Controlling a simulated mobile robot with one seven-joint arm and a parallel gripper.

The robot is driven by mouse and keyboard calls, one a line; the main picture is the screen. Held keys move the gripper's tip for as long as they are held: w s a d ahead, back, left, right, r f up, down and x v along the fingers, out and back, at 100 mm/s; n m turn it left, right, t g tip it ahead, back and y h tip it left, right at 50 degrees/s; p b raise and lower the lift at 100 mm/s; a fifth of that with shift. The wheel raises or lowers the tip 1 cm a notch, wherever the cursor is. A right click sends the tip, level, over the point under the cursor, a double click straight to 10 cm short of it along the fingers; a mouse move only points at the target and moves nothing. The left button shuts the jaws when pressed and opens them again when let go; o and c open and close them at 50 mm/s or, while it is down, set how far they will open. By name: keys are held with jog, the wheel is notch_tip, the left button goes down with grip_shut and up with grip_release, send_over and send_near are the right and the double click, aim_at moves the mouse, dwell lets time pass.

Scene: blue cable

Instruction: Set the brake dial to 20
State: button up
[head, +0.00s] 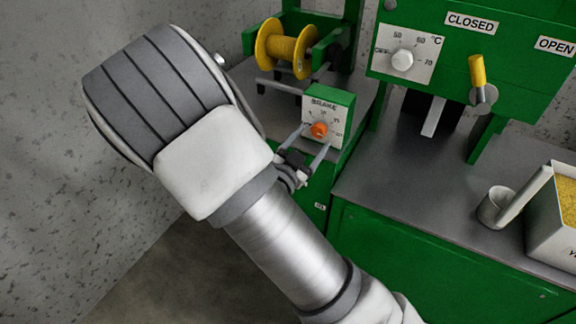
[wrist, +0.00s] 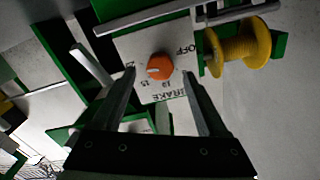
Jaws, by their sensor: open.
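The brake dial is an orange knob (head: 319,129) on a white plate marked BRAKE, on the front of a green box (head: 343,98). In the wrist view the knob (wrist: 160,66) sits near the centre, between and beyond my fingertips. A pale mark shows on its left side there; I cannot tell which number it points at. On the plate (wrist: 178,92), 10, 15 and OFF are readable around the knob. My gripper (head: 316,136) is open, with one finger on each side of the knob; I see no clear contact. It also shows in the wrist view (wrist: 159,72).
A yellow spool (head: 286,50) on a green holder stands behind the brake box. To the right are a temperature dial (head: 402,60), a yellow-handled lever (head: 477,72), a metal cup (head: 493,207) and a white box of yellow grains (head: 556,228). Grey counter (head: 400,180) is clear between.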

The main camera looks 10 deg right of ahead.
jog(key=p+v, duration=0.2)
jog(key=v, duration=1.2)
jog(key=w+a+g+y, duration=0.3)
jog(key=w+y, duration=0.3)
jog(key=y, duration=0.1)
notch_tip(320, 180, up, 8)
jog(key=a+n+g+y, duration=0.2)
jog(key=n+y, duration=0.3)
jog(key=y, duration=0.1)
jog(key=s+d+r+n+g+h+p, duration=0.1)
jog(key=s+d+r+n+g, duration=0.2)
jog(key=s+d, duration=0.6)
jog(key=s+d+r+n+g+h, duration=0.1)
jog(key=s+d+r+n+h, duration=0.15)
jog(key=s+d+r, duration=0.6)
notch_tip(320, 180, up, 17)
jog(key=s+a+y+p, duration=0.1)
jog(key=a+p, duration=0.1)
jog(key=p, duration=1.8)
jog(key=shift+a+n, duration=0.2)
jog(key=shift+n, duration=0.25)
